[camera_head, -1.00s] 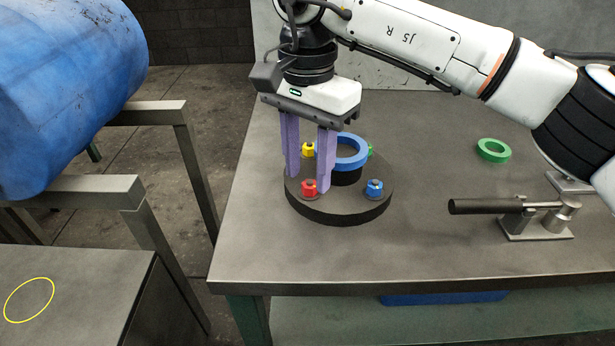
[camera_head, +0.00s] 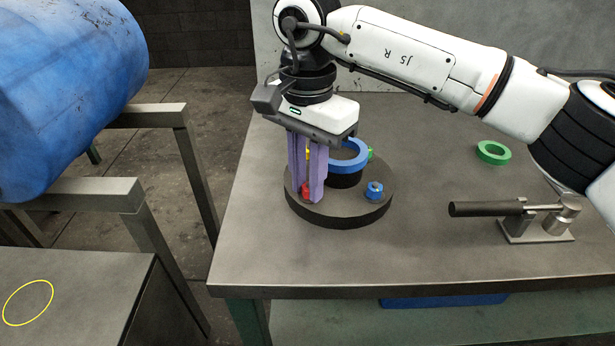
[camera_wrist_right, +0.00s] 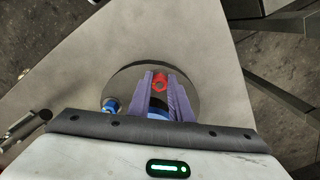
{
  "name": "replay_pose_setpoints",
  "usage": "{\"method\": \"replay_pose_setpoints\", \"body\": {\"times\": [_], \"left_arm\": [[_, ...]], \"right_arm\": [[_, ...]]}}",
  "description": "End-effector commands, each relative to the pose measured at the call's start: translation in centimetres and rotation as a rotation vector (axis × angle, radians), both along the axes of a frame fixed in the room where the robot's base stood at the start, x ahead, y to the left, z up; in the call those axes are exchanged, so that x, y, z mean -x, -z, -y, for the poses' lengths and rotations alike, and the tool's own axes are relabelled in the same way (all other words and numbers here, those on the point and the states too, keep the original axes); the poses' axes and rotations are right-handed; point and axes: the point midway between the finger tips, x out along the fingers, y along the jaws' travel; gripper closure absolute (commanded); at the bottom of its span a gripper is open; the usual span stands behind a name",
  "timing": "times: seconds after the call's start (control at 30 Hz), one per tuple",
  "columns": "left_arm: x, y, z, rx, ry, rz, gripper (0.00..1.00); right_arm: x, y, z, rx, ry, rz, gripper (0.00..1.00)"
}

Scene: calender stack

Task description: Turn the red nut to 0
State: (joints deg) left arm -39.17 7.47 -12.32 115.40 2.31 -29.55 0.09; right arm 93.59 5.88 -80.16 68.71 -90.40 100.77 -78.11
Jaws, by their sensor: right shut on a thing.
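The red nut (camera_head: 306,189) sits at the front left of the round dark base (camera_head: 345,212) on the table. My right gripper (camera_head: 310,194) points down over it with its purple fingers, shut on the nut, and hides most of it in the head view. In the right wrist view the red nut (camera_wrist_right: 159,81) shows between the fingertips (camera_wrist_right: 160,84). A blue nut (camera_head: 374,190) is at the base's front right. A yellow nut (camera_head: 308,153) is mostly hidden behind the fingers, and a green nut (camera_head: 371,153) is partly hidden at the back. My left gripper is out of view.
A blue ring (camera_head: 349,163) rests on the base's black centre post, close to my fingers. A green ring (camera_head: 493,152) and a clamp with a black handle (camera_head: 486,208) are on the table's right. A blue barrel (camera_head: 66,88) lies on a rack at left.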

Motion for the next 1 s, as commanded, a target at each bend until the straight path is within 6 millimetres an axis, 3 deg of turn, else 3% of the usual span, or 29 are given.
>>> {"method": "replay_pose_setpoints", "body": {"times": [0.37,1.0], "left_arm": [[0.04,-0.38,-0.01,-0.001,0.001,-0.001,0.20],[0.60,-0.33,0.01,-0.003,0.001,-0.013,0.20]], "right_arm": [[-0.08,-0.11,-0.10,0.001,0.208,-0.001,1.00],[-0.38,-0.07,-0.28,-0.001,0.812,-0.001,1.00]]}}
